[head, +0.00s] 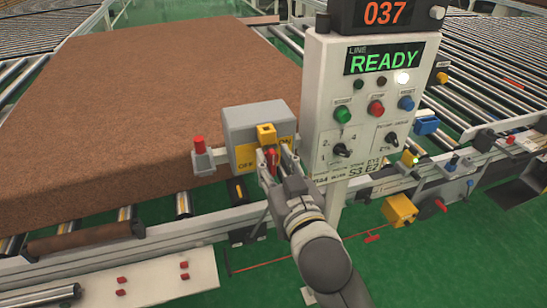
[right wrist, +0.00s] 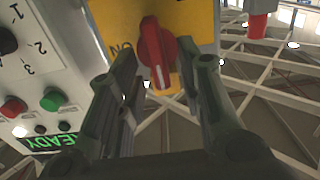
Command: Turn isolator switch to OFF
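The isolator switch is a grey box (head: 238,128) with a yellow front plate marked OFF at the left and ON at the right. Its red handle (head: 271,159) stands upright in the head view. The handle (right wrist: 157,55) also shows in the right wrist view, on the yellow plate (right wrist: 196,18) with the ON lettering beside it. My right gripper (head: 275,168) is at the handle. In the right wrist view its two fingers (right wrist: 165,75) are spread, one on each side of the handle, with visible gaps. My left gripper is not in view.
A control panel (head: 363,105) with a READY display, buttons and knobs stands just right of the box. A red-topped post (head: 199,150) is at its left. A large brown mattress (head: 150,110) lies behind on rollers. A yellow box (head: 399,210) sits low at the right.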

